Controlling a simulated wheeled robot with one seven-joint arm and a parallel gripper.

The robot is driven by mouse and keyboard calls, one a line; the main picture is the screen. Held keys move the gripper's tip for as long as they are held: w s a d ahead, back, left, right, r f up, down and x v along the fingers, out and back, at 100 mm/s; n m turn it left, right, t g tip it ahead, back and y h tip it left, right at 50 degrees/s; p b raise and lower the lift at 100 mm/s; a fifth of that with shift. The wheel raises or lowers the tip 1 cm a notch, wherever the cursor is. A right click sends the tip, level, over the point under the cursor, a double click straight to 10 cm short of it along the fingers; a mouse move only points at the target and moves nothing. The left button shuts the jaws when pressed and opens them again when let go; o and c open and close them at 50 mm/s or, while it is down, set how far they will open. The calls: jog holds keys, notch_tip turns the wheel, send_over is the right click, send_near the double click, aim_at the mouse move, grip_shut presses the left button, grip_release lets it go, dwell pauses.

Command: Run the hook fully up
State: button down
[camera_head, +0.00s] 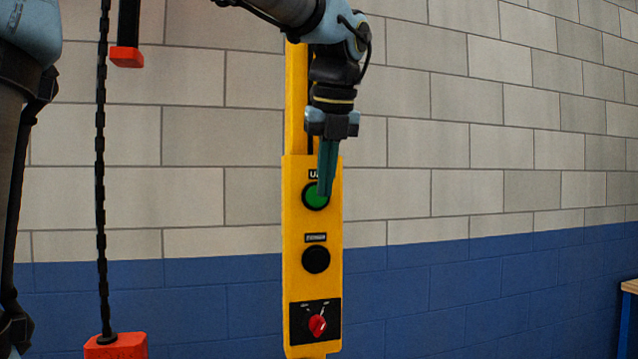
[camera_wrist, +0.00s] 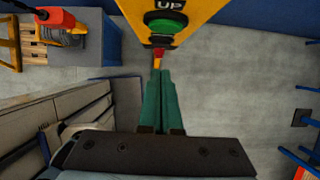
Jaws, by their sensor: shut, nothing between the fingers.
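The yellow pendant panel (camera_head: 293,225) hangs in the middle of the head view. It carries a green button (camera_head: 313,198) under a label that reads UP in the wrist view, a black button (camera_head: 316,260) below it, and a red selector knob (camera_head: 317,325) at the bottom. The green button also shows in the wrist view (camera_wrist: 165,25). My gripper (camera_head: 324,190) is shut and empty, pointing down with its tips overlapping the green button in the head view. I cannot tell whether they touch it. A red-orange block (camera_head: 117,347), perhaps the hook block, hangs on a chain (camera_head: 101,190) at the lower left.
A black piece with a red lower end (camera_head: 127,56) hangs at the upper left. A block wall (camera_head: 480,160) stands behind the panel. A wooden-topped bench (camera_head: 630,287) is at the right edge. The wrist view shows grey floor (camera_wrist: 230,90) below.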

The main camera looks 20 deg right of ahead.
jog(key=shift+w+d+f+p, duration=0.15)
jog(key=shift+w+p, duration=0.15)
jog(key=shift+w, duration=0.4)
jog(key=shift+w+f+p, duration=0.2)
jog(key=shift+w+p, duration=0.1)
jog(key=shift+w, duration=0.45)
jog(key=shift+w+d+f+p, duration=0.15)
jog(key=shift+w+p, duration=0.15)
jog(key=shift+w, duration=0.4)
